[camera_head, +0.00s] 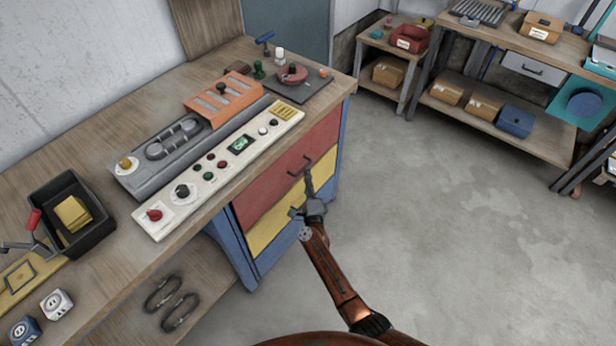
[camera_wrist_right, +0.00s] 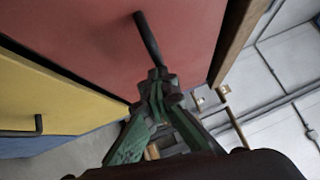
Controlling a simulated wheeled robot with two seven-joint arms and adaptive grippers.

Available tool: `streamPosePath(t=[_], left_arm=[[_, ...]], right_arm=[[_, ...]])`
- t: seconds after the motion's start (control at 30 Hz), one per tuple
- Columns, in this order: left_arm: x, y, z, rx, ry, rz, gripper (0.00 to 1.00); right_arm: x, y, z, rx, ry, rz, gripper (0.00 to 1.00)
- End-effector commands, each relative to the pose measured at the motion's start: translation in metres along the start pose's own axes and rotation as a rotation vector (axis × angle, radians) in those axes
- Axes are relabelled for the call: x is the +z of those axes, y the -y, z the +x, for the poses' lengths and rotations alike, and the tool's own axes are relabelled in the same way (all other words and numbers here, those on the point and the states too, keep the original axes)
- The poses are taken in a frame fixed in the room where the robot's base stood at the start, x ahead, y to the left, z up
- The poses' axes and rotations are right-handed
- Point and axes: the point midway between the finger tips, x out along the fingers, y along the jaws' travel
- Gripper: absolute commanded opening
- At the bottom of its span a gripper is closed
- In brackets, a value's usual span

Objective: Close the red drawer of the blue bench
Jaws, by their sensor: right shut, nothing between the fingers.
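The red drawer (camera_head: 270,190) is the top drawer of the blue bench (camera_head: 232,250), above a yellow drawer (camera_head: 290,218). Its front looks close to flush with the bench; I cannot tell if a small gap is left. Its dark bar handle (camera_head: 299,164) also shows in the right wrist view (camera_wrist_right: 147,38). My right gripper (camera_head: 308,182) is shut and empty, with its tips at the red front just by the handle. In the right wrist view the shut fingertips (camera_wrist_right: 158,82) lie close to the handle's end; contact is unclear. My left gripper is out of view.
The wooden benchtop (camera_head: 105,210) carries a control panel (camera_head: 220,170), an orange block (camera_head: 225,98) and a black bin (camera_head: 65,215). Shelves (camera_head: 500,115) with boxes stand at the back right. The grey floor (camera_head: 450,230) right of the bench is clear.

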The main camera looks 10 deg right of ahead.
Motion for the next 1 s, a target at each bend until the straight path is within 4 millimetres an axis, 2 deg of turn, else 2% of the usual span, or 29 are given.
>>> streamPosePath(t=[0.03, 0.07, 0.3, 0.37, 0.5, 0.7, 0.83, 1.0], left_arm=[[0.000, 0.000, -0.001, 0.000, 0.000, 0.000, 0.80], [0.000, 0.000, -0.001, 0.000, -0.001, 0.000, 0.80], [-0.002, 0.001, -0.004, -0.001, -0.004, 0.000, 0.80], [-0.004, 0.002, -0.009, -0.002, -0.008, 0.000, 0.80], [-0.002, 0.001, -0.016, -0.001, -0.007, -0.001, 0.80], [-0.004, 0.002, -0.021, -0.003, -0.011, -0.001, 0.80], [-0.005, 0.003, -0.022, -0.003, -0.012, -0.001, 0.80], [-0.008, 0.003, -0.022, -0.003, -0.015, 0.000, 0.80]], right_arm=[[0.007, 0.004, 0.001, -0.004, 0.014, 0.003, 0.00], [0.006, 0.004, 0.000, -0.004, 0.014, 0.004, 0.00], [-0.018, -0.001, -0.018, 0.001, 0.014, 0.001, 0.00], [-0.015, -0.001, -0.034, 0.003, 0.016, 0.005, 0.00], [-0.022, 0.001, -0.067, 0.001, 0.007, 0.003, 0.00], [-0.027, 0.000, -0.102, -0.001, 0.001, 0.003, 0.00], [-0.026, -0.001, -0.114, 0.000, 0.002, 0.002, 0.00], [-0.025, -0.001, -0.119, -0.001, 0.004, 0.002, 0.00]])
